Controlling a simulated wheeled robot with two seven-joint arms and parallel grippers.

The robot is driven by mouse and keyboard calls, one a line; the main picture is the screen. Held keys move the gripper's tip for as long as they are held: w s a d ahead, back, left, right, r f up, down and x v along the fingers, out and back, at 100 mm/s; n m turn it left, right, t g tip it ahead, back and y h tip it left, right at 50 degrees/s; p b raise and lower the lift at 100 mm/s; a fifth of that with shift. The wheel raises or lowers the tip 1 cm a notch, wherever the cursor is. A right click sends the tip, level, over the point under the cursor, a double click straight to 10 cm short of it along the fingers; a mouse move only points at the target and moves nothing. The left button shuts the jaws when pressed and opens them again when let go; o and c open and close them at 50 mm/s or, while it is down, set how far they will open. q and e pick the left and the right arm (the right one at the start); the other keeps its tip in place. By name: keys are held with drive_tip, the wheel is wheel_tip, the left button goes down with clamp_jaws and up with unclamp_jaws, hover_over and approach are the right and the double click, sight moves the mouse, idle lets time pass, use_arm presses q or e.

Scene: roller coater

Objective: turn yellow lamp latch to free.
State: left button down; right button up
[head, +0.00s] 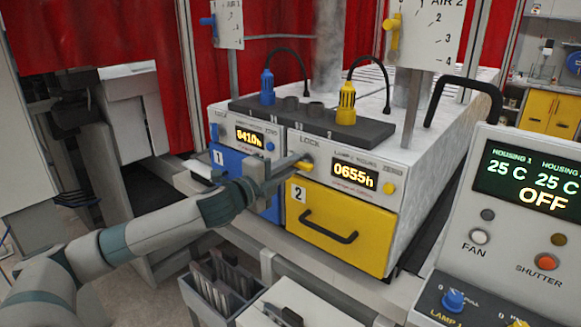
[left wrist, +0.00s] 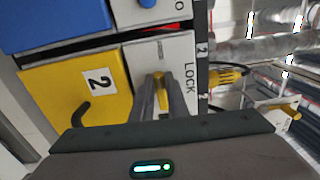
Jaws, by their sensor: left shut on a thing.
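The yellow lamp latch (head: 308,166) sits on the white front panel of housing 2, below the word LOCK and left of the 0655h display. In the left wrist view the yellow latch (left wrist: 162,97) shows between my fingers, beside the word LOCK. My left gripper (head: 301,164) reaches in from the left and is shut on the latch; its fingers (left wrist: 163,84) also show in the left wrist view. The fingers partly cover the latch, so I cannot tell its exact angle. My right gripper is not in view.
The yellow drawer 2 (head: 338,225) with a black handle is below the panel. The blue drawer 1 (head: 232,172) is to its left, partly behind my arm. A control console (head: 500,220) stands at right. A grey bin (head: 217,290) and white box stand in front.

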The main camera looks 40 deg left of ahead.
use_arm(q)
drive_tip(key=shift+d+f, duration=0.2)
drive_tip(key=shift+f, duration=0.2)
drive_tip(key=c, duration=1.7)
unclamp_jaws()
drive_tip(key=shift+r, duration=0.1)
drive_tip(key=shift+d+r, duration=0.1)
drive_tip(key=shift+r, duration=0.05)
drive_tip(key=shift+s+a, duration=0.1)
drive_tip(key=shift+a, duration=0.1)
